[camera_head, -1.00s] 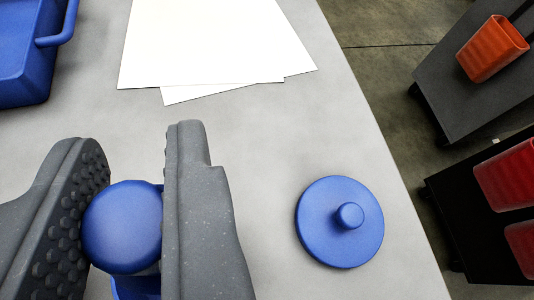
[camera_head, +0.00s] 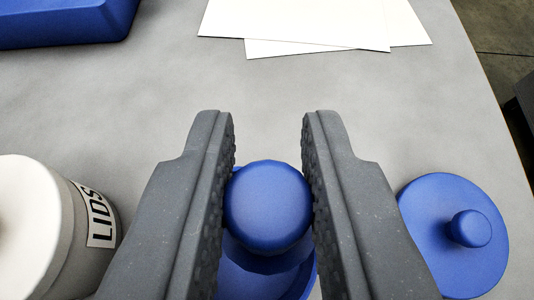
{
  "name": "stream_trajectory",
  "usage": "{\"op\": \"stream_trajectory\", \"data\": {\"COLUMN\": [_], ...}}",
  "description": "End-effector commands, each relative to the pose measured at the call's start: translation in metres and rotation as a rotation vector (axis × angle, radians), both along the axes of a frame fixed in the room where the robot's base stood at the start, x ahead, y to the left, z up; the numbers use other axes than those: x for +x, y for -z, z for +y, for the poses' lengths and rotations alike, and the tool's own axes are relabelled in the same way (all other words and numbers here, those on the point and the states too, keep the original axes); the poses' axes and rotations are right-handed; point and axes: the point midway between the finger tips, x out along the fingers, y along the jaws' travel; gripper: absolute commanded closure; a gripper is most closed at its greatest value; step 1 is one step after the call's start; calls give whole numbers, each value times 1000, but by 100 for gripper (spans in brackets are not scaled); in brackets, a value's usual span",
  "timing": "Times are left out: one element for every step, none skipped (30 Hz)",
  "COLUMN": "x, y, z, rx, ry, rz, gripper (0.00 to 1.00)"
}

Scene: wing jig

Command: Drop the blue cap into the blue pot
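The blue cap (camera_head: 268,204) is a rounded blue piece between the two grey fingers of my gripper (camera_head: 268,190), in the lower middle of the head view. Both fingers press against its sides, so my gripper is shut on it. Below and partly behind the cap is a round blue vessel, apparently the blue pot (camera_head: 258,286). The cap and the fingers hide most of it. I cannot tell how high the cap is above it. A flat round blue lid with a knob (camera_head: 428,216) lies on the table to the right, partly covered by the right finger.
A white container labelled LIDS (camera_head: 62,240) stands at the lower left, close to the left finger. White paper sheets (camera_head: 300,22) lie at the far side. A blue bin (camera_head: 62,25) is at the upper left. The grey table (camera_head: 160,105) is clear between; its edge curves at right.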

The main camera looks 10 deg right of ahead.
Motion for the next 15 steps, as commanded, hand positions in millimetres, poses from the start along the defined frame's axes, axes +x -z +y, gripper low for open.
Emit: {"op": "stream_trajectory", "data": {"x": [0, 0, 0, 0, 0, 0, 0, 0, 0, 0, 0, -1, -1, -3, -5], "y": [0, 0, 0, 0, 0, 0, 0, 0, 0, 0, 0, -1, -1, -2, -4], "z": [0, 0, 0, 0, 0, 0, 0, 0, 0, 0, 0, 1, 1, 1, 1], "rx": [0, 0, 0, 0, 0, 0, 0, 0, 0, 0, 0, 0, 0, 0, 1], "ry": [0, 0, 0, 0, 0, 0, -1, -1, -1, -1, -1, -1, 0, 0, 0], "rz": [0, 0, 0, 0, 0, 0, 0, 0, 0, 0, 0, 0, 0, 0, -1], "gripper": [69, 60, 54, 54, 54, 54, 54, 54, 54, 54, 54, 54, 54, 54, 54]}}
